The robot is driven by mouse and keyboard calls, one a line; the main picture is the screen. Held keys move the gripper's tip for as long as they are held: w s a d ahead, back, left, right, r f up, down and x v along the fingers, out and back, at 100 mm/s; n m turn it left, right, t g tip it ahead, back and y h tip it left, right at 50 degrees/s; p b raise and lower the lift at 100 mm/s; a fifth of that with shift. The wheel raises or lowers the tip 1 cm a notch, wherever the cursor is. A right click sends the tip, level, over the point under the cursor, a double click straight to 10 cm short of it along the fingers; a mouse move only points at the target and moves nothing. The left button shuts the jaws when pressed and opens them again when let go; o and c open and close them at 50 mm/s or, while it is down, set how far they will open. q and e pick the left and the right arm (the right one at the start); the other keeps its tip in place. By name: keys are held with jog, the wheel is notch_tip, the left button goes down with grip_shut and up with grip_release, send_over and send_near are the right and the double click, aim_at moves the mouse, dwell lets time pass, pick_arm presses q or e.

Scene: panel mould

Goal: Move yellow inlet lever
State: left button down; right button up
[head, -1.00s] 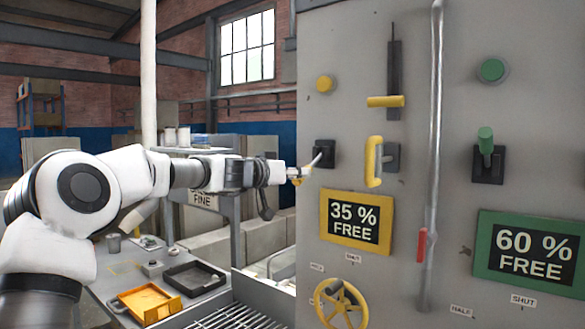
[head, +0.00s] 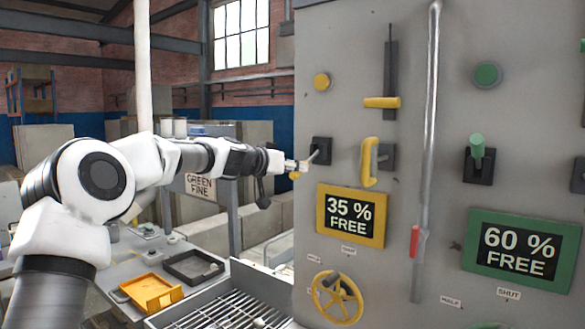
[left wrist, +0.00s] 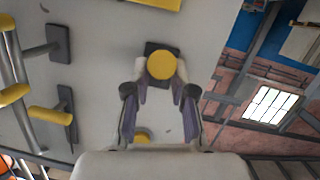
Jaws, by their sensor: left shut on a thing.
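The yellow inlet lever is on the left part of the grey panel, on a dark square plate (head: 321,150). Its yellow knob (left wrist: 162,65) fills the space between the fingertips in the left wrist view. My left gripper (head: 298,167) is shut on this lever in the head view, at the panel's left edge. The fingers hide most of the lever's end there. My right gripper is not in view.
A yellow handle (head: 369,162) stands out just right of the lever, with a slider (head: 382,102) above. A yellow-framed "35 % FREE" display (head: 323,229) and a yellow handwheel (head: 337,299) are below. A green lever (head: 476,150) and vertical pipe (head: 426,170) are further right.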

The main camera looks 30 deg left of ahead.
pick_arm(q)
jog(key=shift+r, duration=0.4)
jog(key=c, duration=1.3)
grip_release()
jog(key=o, duration=0.3)
jog(key=shift+w+f, duration=0.1)
jog(key=shift+w, duration=0.1)
jog(key=shift+o, duration=0.2)
jog(key=shift+w+d+f, duration=0.2)
jog(key=shift+w+d, duration=0.05)
jog(key=shift+w, duration=0.05)
jog(key=shift+s+a, duration=0.1)
jog(key=shift+s, duration=0.2)
jog(key=v, duration=0.6)
jog(key=shift+s, duration=0.3)
jog(key=shift+s+r, duration=0.1)
jog(key=shift+s, duration=0.05)
